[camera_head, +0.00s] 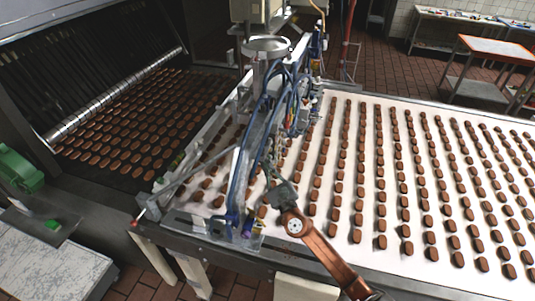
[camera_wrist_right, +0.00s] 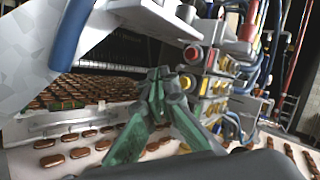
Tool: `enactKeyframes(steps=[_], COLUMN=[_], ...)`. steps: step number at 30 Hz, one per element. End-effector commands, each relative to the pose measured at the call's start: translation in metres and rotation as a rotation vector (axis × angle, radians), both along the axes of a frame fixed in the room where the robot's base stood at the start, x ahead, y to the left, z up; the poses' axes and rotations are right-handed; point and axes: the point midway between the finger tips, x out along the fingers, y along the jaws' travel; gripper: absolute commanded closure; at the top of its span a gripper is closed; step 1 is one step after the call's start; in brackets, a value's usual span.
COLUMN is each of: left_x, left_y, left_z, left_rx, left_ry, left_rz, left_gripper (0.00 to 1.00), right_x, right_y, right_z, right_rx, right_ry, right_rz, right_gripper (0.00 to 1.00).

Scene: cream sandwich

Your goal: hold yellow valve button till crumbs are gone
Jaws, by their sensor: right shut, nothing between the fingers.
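In the right wrist view, a yellow round button (camera_wrist_right: 186,82) sits on a valve block with a red button (camera_wrist_right: 193,54) above it. My right gripper (camera_wrist_right: 160,74) is shut and empty, its green fingers meeting just left of the yellow button. I cannot tell whether the fingertips touch it. In the head view my right gripper (camera_head: 272,174) reaches in from the bottom, close to the blue-hosed machine (camera_head: 255,130) over the belt; the button is not distinct there. My left gripper is not in view.
A white conveyor belt (camera_head: 345,228) carries many rows of brown biscuits. A dark conveyor with more biscuits (camera_head: 125,130) lies at the left. Hoses and cables (camera_wrist_right: 272,55) hang close to the right of the valve block. An orange-edged table (camera_head: 495,48) stands at the back right.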

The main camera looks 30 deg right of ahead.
Motion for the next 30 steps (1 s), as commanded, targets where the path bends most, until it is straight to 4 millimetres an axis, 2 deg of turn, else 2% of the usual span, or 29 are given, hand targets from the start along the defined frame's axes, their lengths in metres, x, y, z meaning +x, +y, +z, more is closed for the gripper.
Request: enactKeyframes(steps=[9, 30], left_x=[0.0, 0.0], left_y=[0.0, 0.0], left_z=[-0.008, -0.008], left_rx=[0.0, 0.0], left_ry=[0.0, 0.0], left_rz=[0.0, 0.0], left_gripper=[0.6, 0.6], right_x=[0.011, 0.011], right_y=[-0.014, -0.014], right_z=[0.0, 0.0], right_rx=[0.0, 0.001], right_ry=[0.0, 0.0], right_rz=[-0.001, -0.001], right_gripper=[1.0, 1.0])
